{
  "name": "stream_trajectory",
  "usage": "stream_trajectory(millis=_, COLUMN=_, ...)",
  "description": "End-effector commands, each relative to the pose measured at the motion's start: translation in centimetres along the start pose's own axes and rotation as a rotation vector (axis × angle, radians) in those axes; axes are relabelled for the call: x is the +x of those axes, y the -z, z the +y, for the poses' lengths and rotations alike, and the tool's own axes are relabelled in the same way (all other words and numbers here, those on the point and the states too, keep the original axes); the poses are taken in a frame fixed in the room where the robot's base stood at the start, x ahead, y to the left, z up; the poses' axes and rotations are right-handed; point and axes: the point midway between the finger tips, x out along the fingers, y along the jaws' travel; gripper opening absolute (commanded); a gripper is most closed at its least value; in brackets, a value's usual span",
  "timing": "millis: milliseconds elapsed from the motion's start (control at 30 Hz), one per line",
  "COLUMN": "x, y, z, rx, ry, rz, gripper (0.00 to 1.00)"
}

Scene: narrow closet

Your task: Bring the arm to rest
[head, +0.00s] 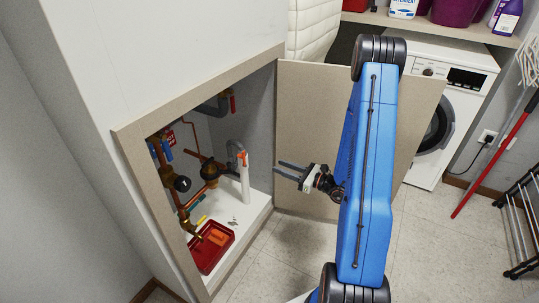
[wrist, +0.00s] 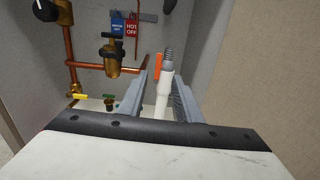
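My gripper (head: 278,168) is at the end of my blue arm, in front of the open cabinet (head: 205,180) and beside its open door. Its two fingers point left toward the opening. In the wrist view the gripper (wrist: 163,82) has its fingers spread apart with nothing held. A white upright pipe (wrist: 164,97) with an orange lever (wrist: 158,66) shows between and beyond the fingers. In the head view this white pipe (head: 244,180) stands inside the cabinet, apart from the fingertips.
The cabinet door (head: 305,105) stands open behind my arm. Copper pipes (head: 178,200) and a red tray (head: 211,248) are inside the cabinet. A washing machine (head: 430,125), a red-handled mop (head: 490,160) and a rack (head: 520,225) are at the right. Floor between is clear.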

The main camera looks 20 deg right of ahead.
Motion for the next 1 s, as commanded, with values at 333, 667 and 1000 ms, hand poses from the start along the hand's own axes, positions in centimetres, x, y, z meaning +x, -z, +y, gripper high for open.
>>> stream_trajectory(millis=333, x=0.8, y=-1.9, z=1.8, rx=-0.040, ry=-0.070, rz=0.001, gripper=0.31)
stream_trajectory(millis=667, x=2.5, y=-8.7, z=10.8, rx=-0.242, ry=-0.401, rz=0.037, gripper=0.31)
stream_trajectory(millis=1000, x=0.8, y=-13.3, z=20.1, rx=-0.501, ry=-0.733, rz=0.107, gripper=0.31)
